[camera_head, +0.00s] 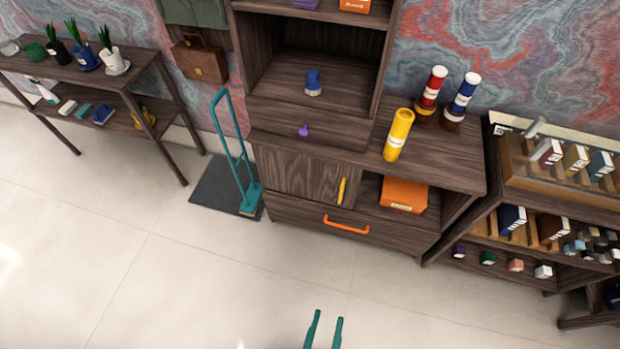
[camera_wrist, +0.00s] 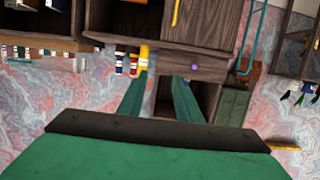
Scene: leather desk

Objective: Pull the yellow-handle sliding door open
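The sliding door (camera_head: 298,176) is a dark wood panel on the left of the cabinet's middle compartment. Its upright yellow handle (camera_head: 341,191) is near the door's right edge. The compartment is uncovered to the right of the door. My gripper (camera_head: 326,318) has teal fingers, apart and empty. It is at the bottom of the head view, in front of the cabinet and away from the handle. In the wrist view, which is upside down, my fingers (camera_wrist: 160,80) are spread, and the yellow handle (camera_wrist: 176,12) shows at the top edge with the door (camera_wrist: 210,20) beside it.
An orange box (camera_head: 403,194) stands in the uncovered compartment. An orange drawer handle (camera_head: 346,225) is below the door, and a purple knob (camera_head: 303,131) above. A yellow cylinder (camera_head: 398,135) stands on the cabinet top. A teal upright frame (camera_head: 240,165) stands left. Floor in front is clear.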

